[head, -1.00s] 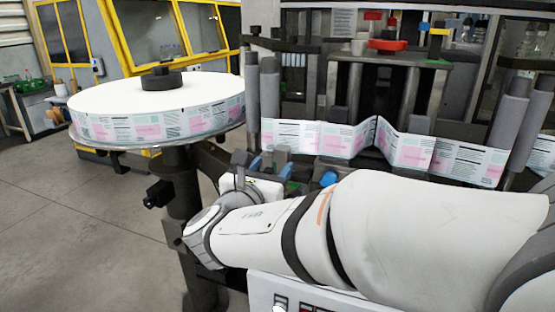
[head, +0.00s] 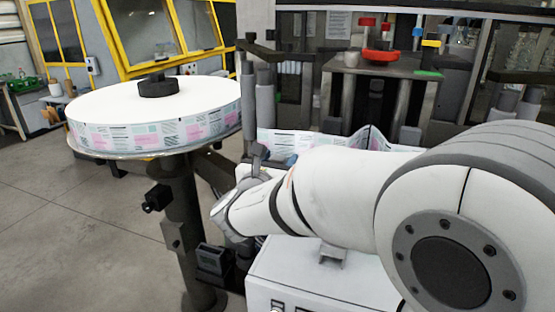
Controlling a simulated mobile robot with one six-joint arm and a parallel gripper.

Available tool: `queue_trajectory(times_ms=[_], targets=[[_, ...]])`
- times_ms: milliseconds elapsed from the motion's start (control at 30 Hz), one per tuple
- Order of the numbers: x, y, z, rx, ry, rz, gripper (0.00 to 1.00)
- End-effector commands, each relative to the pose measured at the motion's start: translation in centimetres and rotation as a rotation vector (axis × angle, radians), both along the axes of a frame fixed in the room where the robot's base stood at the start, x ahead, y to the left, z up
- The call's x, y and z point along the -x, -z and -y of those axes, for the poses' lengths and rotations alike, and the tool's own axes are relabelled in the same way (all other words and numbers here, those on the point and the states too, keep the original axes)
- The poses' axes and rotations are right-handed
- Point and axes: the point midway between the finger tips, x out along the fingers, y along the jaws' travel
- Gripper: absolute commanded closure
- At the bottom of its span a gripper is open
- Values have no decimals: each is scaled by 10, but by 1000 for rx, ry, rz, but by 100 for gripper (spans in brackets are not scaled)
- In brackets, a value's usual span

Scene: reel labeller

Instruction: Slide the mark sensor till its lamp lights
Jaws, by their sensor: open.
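My white arm crosses the lower right and middle of the head view, in front of the labeller. Its wrist ends left of the middle, near the reel stand. Below the wrist is a dark part that appears to be my gripper (head: 224,262); its fingers are small and dark there, and nothing shows held in it. The printed label web (head: 288,142) runs behind the arm, with only its upper strip showing. I cannot pick out the mark sensor or its lamp; my arm covers the area under the web. A small blue part (head: 291,160) shows just above the arm.
A large label reel (head: 150,115) sits on a dark stand (head: 178,235) at left, close to my wrist. A black block (head: 156,196) juts from the stand. A white cabinet (head: 290,275) lies under my arm. Grey rollers (head: 248,105) stand behind. Floor at left is clear.

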Motion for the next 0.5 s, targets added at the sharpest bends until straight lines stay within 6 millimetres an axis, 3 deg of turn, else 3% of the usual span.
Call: queue_trajectory(times_ms=[133,500], targets=[[0,0,-1,0,-1,0,47],[0,0,-1,0,-1,0,78]])
